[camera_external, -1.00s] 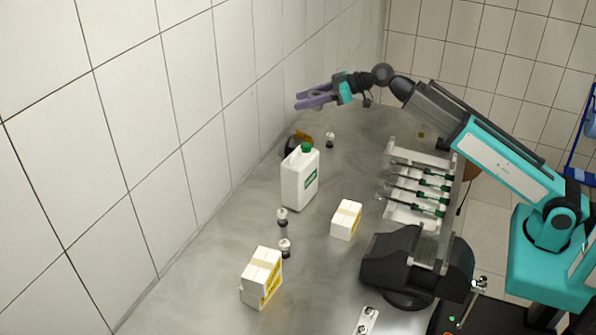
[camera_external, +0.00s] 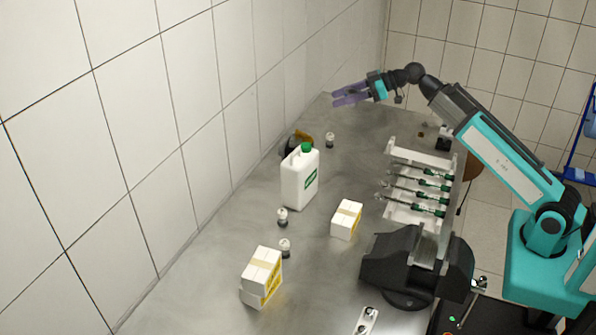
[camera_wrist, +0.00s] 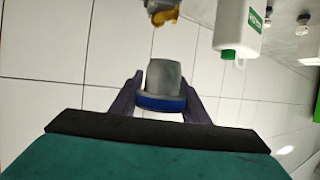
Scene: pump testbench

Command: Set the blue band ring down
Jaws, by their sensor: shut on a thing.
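The blue band ring (camera_wrist: 163,86), a grey cylinder with a blue band at its near end, sits between the purple fingers of my gripper (camera_wrist: 162,92) in the wrist view. The fingers are shut on it from both sides. In the external view my gripper (camera_external: 336,97) is raised near the far end of the steel bench, pointing left. The ring is too small to make out there.
A white canister with a green cap (camera_external: 300,178) stands near the tiled wall, with a dark and yellow object (camera_external: 297,140) behind it. White boxes (camera_external: 346,220) and small black-and-white items (camera_external: 329,140) stand on the bench (camera_external: 225,225). A rack of pipettes (camera_external: 418,190) stands at right.

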